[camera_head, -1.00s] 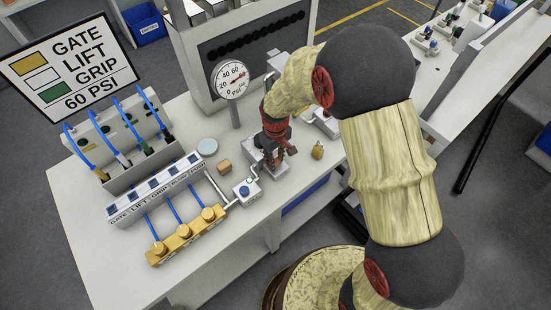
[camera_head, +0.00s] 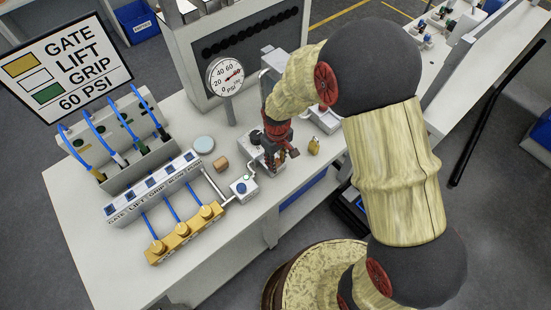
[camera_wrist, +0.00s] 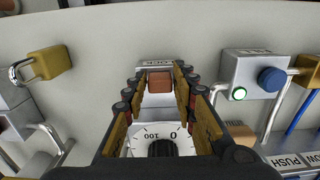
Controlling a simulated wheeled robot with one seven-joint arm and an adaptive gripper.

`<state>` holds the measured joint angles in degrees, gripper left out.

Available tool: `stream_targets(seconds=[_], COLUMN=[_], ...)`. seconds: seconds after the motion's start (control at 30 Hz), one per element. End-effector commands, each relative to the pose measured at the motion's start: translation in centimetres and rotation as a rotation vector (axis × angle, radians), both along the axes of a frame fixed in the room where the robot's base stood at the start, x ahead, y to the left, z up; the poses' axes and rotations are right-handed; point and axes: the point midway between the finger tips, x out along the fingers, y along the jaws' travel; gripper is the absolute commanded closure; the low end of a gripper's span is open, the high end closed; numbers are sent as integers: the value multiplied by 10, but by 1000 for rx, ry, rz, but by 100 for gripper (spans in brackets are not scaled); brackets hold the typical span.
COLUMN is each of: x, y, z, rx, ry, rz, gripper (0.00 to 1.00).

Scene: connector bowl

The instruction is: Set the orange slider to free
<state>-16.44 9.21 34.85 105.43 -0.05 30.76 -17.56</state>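The orange slider (camera_wrist: 160,82) is a small block on a pale track of a grey unit, with dark lettering on its far end that I cannot read surely. It lies between the fingertips of my gripper (camera_wrist: 160,78) in the wrist view. The fingers stand apart, one on each side of it, and I cannot tell whether they touch it. A dial (camera_wrist: 160,140) marked 0 and 100 with a black knob shows nearer, between the fingers. In the head view my gripper (camera_head: 272,160) points down over the unit and hides the slider.
A grey box (camera_wrist: 250,75) with a green lamp and blue knob stands at right. The head view shows a wooden cube (camera_head: 221,163), a labelled strip (camera_head: 155,190), yellow valves (camera_head: 185,235) and a gauge (camera_head: 226,76).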

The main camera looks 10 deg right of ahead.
Motion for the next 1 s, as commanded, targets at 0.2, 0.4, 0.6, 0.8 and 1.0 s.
stream_targets(seconds=[0.2, 0.4, 0.6, 0.8, 1.0], x=[1, 2, 2, 3, 3], y=[1, 1, 1, 1, 1], z=[0, 1, 6, 37, 79], rx=[1, 1, 2, 3, 3], ry=[-3, -4, -5, -10, -9], rz=[0, 0, 0, 0, 0], gripper=[59, 58, 58, 58, 58])
